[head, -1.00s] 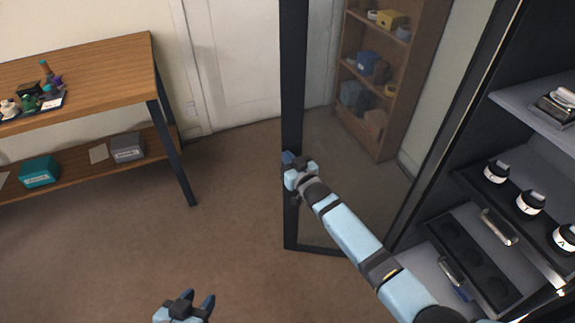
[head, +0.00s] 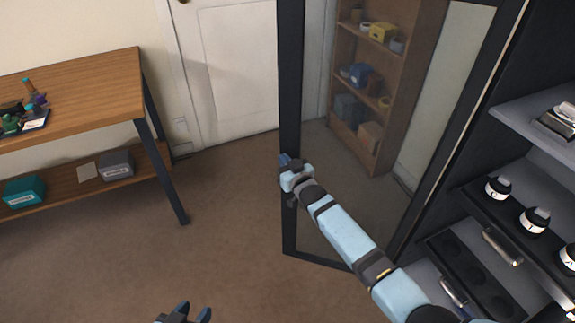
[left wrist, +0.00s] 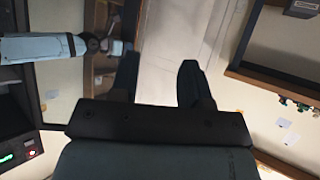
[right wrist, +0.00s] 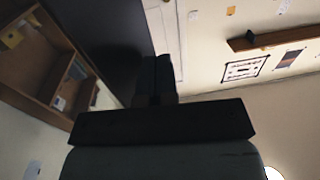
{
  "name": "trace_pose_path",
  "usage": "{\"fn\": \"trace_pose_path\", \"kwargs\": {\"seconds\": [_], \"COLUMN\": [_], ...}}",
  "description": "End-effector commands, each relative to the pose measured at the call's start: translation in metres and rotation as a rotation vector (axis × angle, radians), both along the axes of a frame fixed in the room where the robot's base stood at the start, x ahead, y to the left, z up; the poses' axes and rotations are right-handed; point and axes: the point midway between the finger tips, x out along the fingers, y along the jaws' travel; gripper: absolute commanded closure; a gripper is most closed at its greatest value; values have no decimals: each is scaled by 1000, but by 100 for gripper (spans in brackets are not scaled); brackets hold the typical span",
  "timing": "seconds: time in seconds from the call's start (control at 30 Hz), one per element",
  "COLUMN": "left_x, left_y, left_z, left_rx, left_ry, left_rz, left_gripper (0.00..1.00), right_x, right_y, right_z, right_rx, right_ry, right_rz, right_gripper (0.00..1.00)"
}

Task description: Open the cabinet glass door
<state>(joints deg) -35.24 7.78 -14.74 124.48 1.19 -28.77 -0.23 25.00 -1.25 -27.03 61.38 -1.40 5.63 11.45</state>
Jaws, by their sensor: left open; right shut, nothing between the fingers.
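The cabinet glass door (head: 345,215) stands swung well out from the cabinet (head: 505,85), in a dark frame, with a bookcase showing through or in its glass. My right gripper (head: 286,161) is at the door's outer frame edge, at about mid height in the head view. Its fingers are shut and empty; whether they touch the frame is hard to tell. In the right wrist view the shut fingers (right wrist: 158,78) have a dark panel beside them. My left gripper (head: 187,314) is open and empty at the bottom edge of the head view; its fingers (left wrist: 158,82) are apart.
Cabinet shelves hold labelled jars (head: 534,220) and a metal-handled tray (head: 502,247). A wooden table (head: 85,95) with a lower shelf holding boxes (head: 116,166) stands at left. The carpet (head: 120,260) between is clear. A white door (head: 235,65) is behind.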

Motion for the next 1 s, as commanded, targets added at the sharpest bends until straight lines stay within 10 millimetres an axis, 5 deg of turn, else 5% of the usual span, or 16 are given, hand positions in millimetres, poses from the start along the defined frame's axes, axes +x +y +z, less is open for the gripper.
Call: {"fn": "trace_pose_path", "kwargs": {"seconds": [0.17, 0.63, 1.0], "left_x": [0, -3, -2], "left_y": [1, 5, 4], "left_z": [5, 3, 5], "left_rx": [5, 25, 19], "left_ry": [1, 27, 27], "left_rz": [1, 5, 7], "left_gripper": [57, 57, 57], "right_x": [-17, -107, -125], "right_y": [-9, -50, -59], "right_z": [0, 0, 0], "right_rx": [-1, -1, -1], "right_ry": [2, 2, 0], "right_rz": [-1, 0, 0], "right_gripper": [100, 100, 100]}}
